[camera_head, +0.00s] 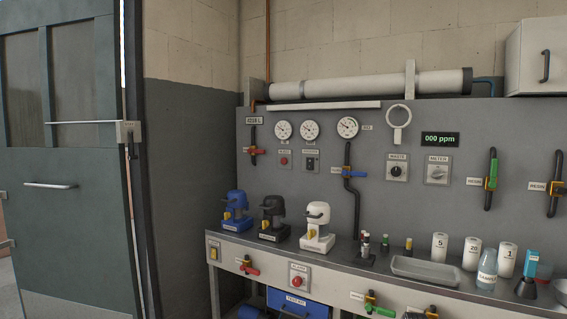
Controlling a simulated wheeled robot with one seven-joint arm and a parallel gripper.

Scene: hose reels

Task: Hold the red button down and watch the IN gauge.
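A small red button (283,161) sits on a light plate on the grey wall panel, under the left gauge. A second, larger red button (298,280) sits on a white box on the bench's front. Three round white gauges are on the panel: a left one (283,130), a middle one (310,130) and a larger right one (348,127). Their markings and needle readings are too small to read, so I cannot tell which is the IN gauge. My gripper is not in view, and nothing is seen touching either button.
The bench (340,262) carries blue (235,207), black (273,214) and white (317,224) pump-like units below the gauges. A grey tray (425,271) and several white containers stand to the right. A display (440,139) reads 000 ppm. A dark door (65,150) is at left.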

